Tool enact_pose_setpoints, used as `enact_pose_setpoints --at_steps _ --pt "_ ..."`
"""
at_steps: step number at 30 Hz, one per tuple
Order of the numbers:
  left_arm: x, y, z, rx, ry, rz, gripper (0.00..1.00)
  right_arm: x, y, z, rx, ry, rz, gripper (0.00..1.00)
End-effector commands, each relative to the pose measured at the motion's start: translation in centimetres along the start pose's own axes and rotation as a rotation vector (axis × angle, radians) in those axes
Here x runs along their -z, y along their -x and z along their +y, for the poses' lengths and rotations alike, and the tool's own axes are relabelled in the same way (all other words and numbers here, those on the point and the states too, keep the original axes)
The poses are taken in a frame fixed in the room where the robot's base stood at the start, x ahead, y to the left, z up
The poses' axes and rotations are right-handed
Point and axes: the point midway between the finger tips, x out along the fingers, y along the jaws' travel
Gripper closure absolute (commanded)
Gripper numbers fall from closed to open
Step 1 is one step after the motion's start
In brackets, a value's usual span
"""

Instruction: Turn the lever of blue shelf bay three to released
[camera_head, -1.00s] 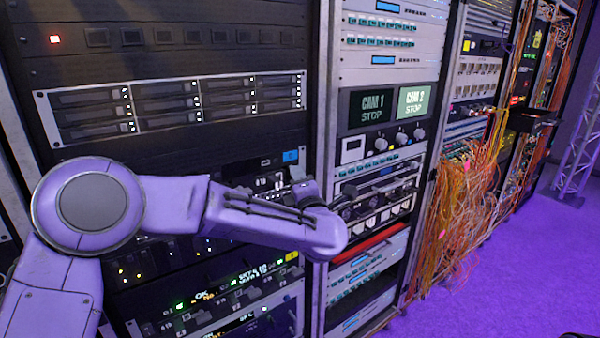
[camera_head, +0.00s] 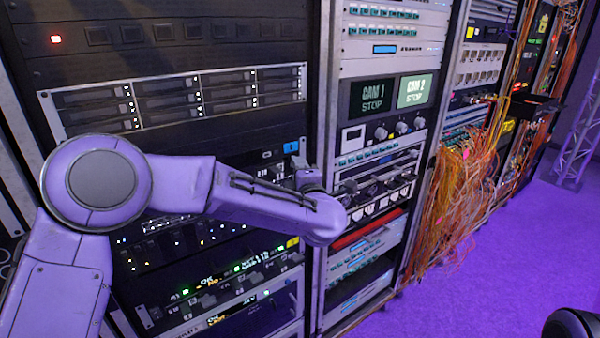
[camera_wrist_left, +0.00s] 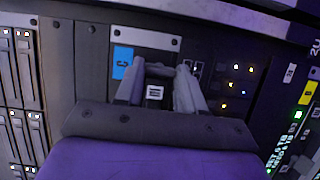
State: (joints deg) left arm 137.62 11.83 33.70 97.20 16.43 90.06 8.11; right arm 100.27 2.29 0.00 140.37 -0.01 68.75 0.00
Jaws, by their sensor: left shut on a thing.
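The blue tag (camera_wrist_left: 122,62) with a dark 3 marks bay three on a dark panel in the left wrist view. A small blue tag (camera_head: 291,147) also shows on the rack in the head view. My left gripper (camera_wrist_left: 158,68) is just right of the tag, its two grey fingers shut on the lever of this bay. The lever is mostly hidden between the fingers, and its angle cannot be told. A small light marking (camera_wrist_left: 155,92) shows between the fingers. In the head view my left forearm hides most of the gripper.
Drive units (camera_head: 180,97) fill the rack above my left arm. A rack with two CAM screens (camera_head: 374,97) stands to the right. Loose orange cables (camera_head: 455,205) hang beyond it.

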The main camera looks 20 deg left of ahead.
Motion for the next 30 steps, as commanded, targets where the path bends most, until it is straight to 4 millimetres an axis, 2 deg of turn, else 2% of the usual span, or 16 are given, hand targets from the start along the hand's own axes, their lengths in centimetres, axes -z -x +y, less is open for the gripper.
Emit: enact_pose_setpoints --at_steps 1,3,13,17,24,30 --pt "0.0 0.0 -0.1 0.002 -0.003 -0.001 0.52 0.0 0.0 0.0 0.000 0.000 0.000 0.43" --pt "0.0 0.0 -0.1 0.002 -0.002 -0.001 0.36 0.0 0.0 0.0 0.000 0.000 0.000 0.43" --pt "-0.1 0.5 -0.1 0.000 0.000 -0.001 0.36 -0.1 -0.3 0.0 0.000 0.000 0.000 0.43" --pt "0.0 3.0 -0.3 -0.002 -0.001 -0.003 0.36 -0.5 -1.2 -0.1 0.000 0.000 0.000 0.43" --pt "0.0 8.6 -0.3 -0.001 -0.002 -0.003 0.36 -1.1 -2.5 -0.2 0.000 0.000 0.000 0.43" --pt "0.0 10.6 -0.1 0.000 -0.002 -0.001 0.36 -1.1 -2.8 -0.2 0.000 0.000 0.000 0.43"
